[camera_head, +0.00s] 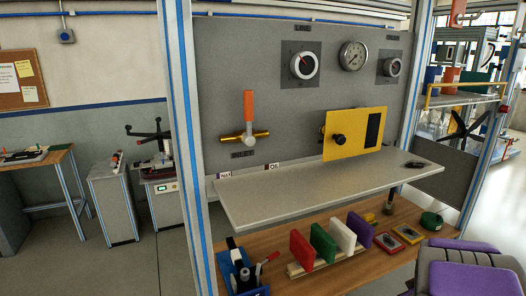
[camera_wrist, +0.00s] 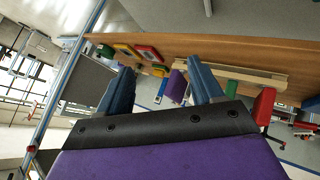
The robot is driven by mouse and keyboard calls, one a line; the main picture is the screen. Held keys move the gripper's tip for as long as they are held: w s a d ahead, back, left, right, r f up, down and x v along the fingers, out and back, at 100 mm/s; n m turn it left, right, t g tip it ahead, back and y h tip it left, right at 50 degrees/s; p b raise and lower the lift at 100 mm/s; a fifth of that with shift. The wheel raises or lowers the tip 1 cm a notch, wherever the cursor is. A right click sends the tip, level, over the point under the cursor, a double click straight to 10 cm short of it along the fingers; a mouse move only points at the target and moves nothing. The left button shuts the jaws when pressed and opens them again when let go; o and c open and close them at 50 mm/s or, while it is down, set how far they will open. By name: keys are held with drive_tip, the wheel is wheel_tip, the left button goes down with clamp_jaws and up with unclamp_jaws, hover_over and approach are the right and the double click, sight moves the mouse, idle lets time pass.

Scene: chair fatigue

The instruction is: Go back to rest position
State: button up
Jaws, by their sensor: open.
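My gripper (camera_wrist: 160,72) shows in the wrist view, with two blue fingers spread apart and nothing between them. The fingers appear in front of the wooden lower shelf (camera_wrist: 215,46) and its coloured blocks, apparently clear of them. The gripper's black bar and purple body fill the bottom of that view. In the head view I cannot make out the fingertips; purple and grey parts, apparently of my arm, are at the lower right.
The wooden shelf (camera_head: 345,279) holds a row of blocks: red (camera_head: 302,248), green (camera_head: 323,243), white (camera_head: 342,236) and purple (camera_head: 360,229). A blue bin (camera_head: 238,271) stands left. Above are a grey shelf (camera_head: 300,190), yellow panel (camera_head: 352,134), orange-handled valve (camera_head: 249,108) and gauges.

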drive_tip(key=s+a+r+g+y, duration=0.1)
drive_tip(key=s+a+r+g, duration=0.2)
drive_tip(key=s+a, duration=0.7)
drive_tip(key=s+a+r+m+g+y, duration=0.1)
drive_tip(key=s+a+r+g+y, duration=0.1)
drive_tip(key=s+a, duration=0.9)
drive_tip(key=s+a+r+m+g+y, duration=0.1)
drive_tip(key=s+a+r+g, duration=0.2)
drive_tip(key=s+a, duration=0.7)
drive_tip(key=shift+s+a+r+g, duration=0.15)
drive_tip(key=shift+s+r+g, duration=0.25)
drive_tip(key=shift+s+g, duration=0.3)
drive_tip(key=shift+w, duration=0.15)
